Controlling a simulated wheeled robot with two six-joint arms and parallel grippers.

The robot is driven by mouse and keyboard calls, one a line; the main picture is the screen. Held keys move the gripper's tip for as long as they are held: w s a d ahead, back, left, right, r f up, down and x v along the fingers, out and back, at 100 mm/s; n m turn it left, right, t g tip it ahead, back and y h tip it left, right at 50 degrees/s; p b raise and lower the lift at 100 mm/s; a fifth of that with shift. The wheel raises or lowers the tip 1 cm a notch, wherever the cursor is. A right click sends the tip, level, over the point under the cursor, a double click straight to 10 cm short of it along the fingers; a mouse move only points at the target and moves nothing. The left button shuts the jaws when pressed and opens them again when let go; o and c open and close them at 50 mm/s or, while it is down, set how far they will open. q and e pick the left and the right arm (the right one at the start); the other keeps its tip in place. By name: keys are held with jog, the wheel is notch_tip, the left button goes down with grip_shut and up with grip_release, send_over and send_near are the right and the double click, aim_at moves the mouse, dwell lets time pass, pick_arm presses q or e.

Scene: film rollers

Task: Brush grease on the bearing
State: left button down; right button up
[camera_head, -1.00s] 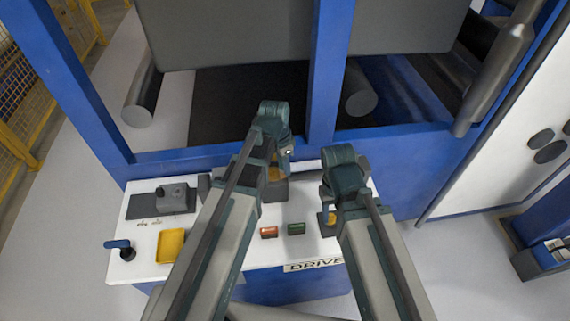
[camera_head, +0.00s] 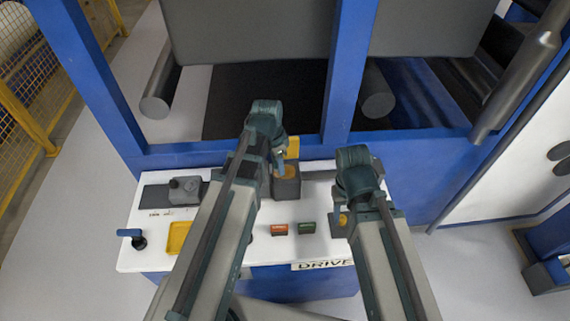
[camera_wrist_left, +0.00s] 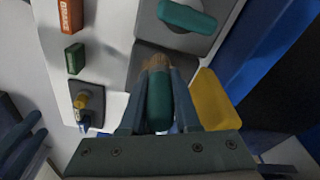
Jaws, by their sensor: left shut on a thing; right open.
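My left gripper (camera_head: 280,160) is shut on a brush, whose teal handle (camera_wrist_left: 158,105) and tan bristles (camera_wrist_left: 156,62) show in the left wrist view. The bristles point away from the jaws, over a dark grey block (camera_wrist_left: 146,58); I cannot tell whether they touch it. In the head view a grey block (camera_head: 287,187) with an amber top lies just below this gripper. I cannot clearly make out the bearing. My right gripper (camera_head: 342,213) is open, beside a small dark block with a brass-coloured fitting (camera_wrist_left: 83,100).
A yellow plate (camera_wrist_left: 212,105) stands close beside the brush. A blue frame (camera_head: 345,80) rises behind.

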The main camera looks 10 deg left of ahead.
pick_arm(q)
jog(key=shift+s+a, duration=0.1)
jog(key=shift+a, duration=0.2)
jog(key=shift+r, duration=0.15)
jog(key=shift+w+d, duration=0.3)
jog(key=shift+d, duration=0.55)
jog(key=shift+w+d, duration=0.25)
jog(key=shift+d, duration=0.55)
jog(key=shift+w+d, duration=0.25)
jog(key=shift+d, duration=0.55)
jog(key=shift+w+d, duration=0.25)
jog(key=shift+d, duration=0.55)
notch_tip(320, 180, up, 6)
jog(key=p, duration=0.6)
